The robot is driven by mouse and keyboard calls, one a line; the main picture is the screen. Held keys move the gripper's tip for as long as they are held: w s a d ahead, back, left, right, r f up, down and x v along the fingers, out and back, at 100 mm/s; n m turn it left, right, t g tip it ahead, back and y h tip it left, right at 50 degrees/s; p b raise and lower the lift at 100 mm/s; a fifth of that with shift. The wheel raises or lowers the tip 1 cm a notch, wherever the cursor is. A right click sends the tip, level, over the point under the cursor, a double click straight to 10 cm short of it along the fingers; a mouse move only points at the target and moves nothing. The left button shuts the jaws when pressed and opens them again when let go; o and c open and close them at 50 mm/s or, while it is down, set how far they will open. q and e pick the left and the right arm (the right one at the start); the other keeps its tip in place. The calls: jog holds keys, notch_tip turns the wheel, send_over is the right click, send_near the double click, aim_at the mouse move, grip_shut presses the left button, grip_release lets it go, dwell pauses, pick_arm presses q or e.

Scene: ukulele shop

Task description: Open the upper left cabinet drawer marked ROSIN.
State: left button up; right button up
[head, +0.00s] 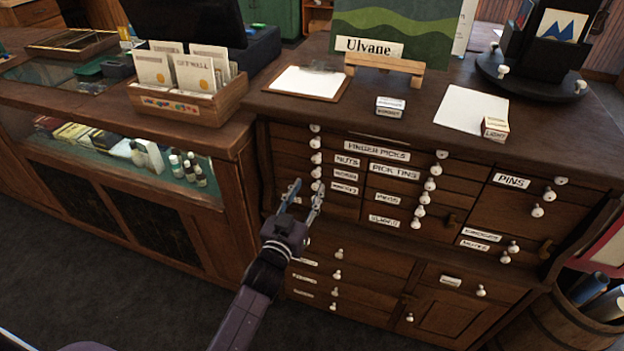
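A dark wooden cabinet (395,235) with many small labelled drawers stands in the middle and right of the head view. Its upper left part has a column of narrow drawers (288,146) with white round knobs (316,143). I cannot read ROSIN on any label; several small labels (345,174) are too blurred. The drawers I can make out look shut. My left gripper (305,190) is open and appears empty, its fingers pointing up in front of the left drawer column, near the lower knobs. It hides part of the drawers behind it. I cannot tell whether it touches them. My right gripper is not in view.
A glass display counter (120,160) adjoins the cabinet on the left. On the cabinet top are a clipboard (308,82), small boxes (390,107), a paper sheet (470,108) and a dark stand (535,75). A barrel (570,325) stands at the lower right. Floor in front is clear.

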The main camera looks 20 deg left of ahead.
aim_at(315, 176)
pick_arm(q)
jog(key=w, duration=0.5)
jog(key=shift+f, duration=0.15)
grip_shut()
